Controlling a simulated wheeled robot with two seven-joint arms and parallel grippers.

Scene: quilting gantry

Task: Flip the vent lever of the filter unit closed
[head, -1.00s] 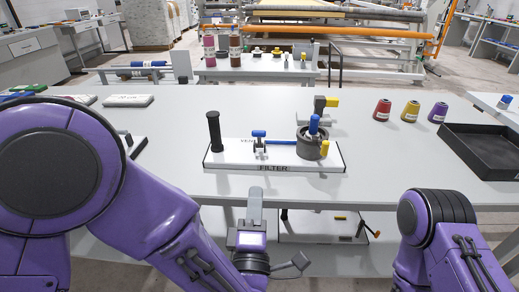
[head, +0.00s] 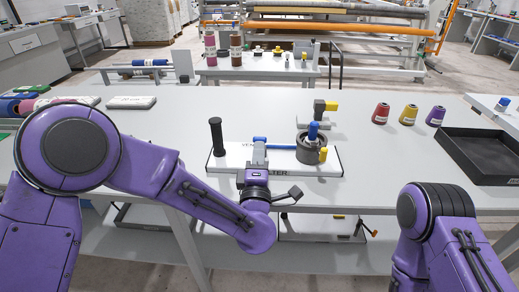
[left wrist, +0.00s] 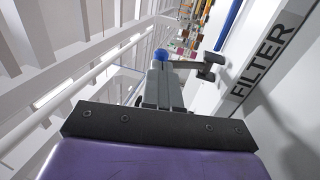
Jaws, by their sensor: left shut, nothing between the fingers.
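The filter unit (head: 225,164) is a white plate on the table with a black upright post (head: 216,136), a blue bar (head: 285,147) and a round grey housing (head: 309,150). In the left wrist view, a blue knob (left wrist: 187,52) shows just beyond my left fingertips (left wrist: 160,64). A dark grey fitting (left wrist: 208,68) is beside them. I cannot tell whether they touch. My right gripper is out of view.
Red, yellow and purple thread cones (head: 409,114) stand to the right, near a black tray (head: 490,155). The table between the unit and the cones is clear.

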